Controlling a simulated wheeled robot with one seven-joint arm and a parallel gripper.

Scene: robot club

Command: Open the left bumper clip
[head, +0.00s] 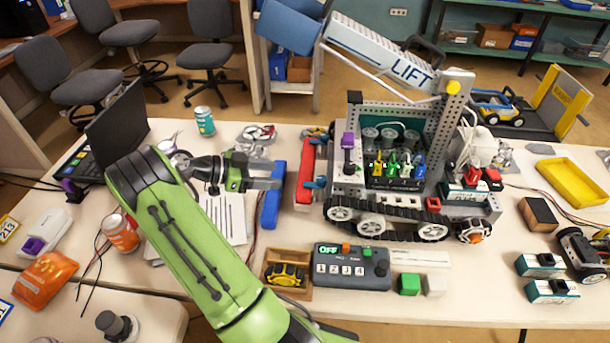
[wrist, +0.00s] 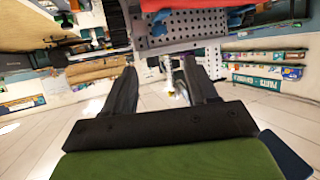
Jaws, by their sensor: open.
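The tracked robot (head: 385,205) stands on the table with a red bumper (head: 304,175) upright at its left end. Two blue clips sit at that bumper, a farther one (head: 320,153) and a nearer one (head: 316,184); I cannot tell which is the left one, nor whether either is latched. In the wrist view, the red bumper (wrist: 190,4) is at the top edge, with blue clips (wrist: 162,15) (wrist: 240,16) below it. My gripper (head: 282,175) is open and empty, left of the red bumper and apart from it. Its two dark fingers (wrist: 160,72) also show in the wrist view.
A blue bumper (head: 273,196) lies under my fingers. A grey OFF-display control box (head: 350,268) and a wooden tray (head: 300,291) stand at the front. A teal can (head: 205,121) and laptop (head: 117,122) are behind left. The raised LIFT arm (head: 385,60) overhangs the robot.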

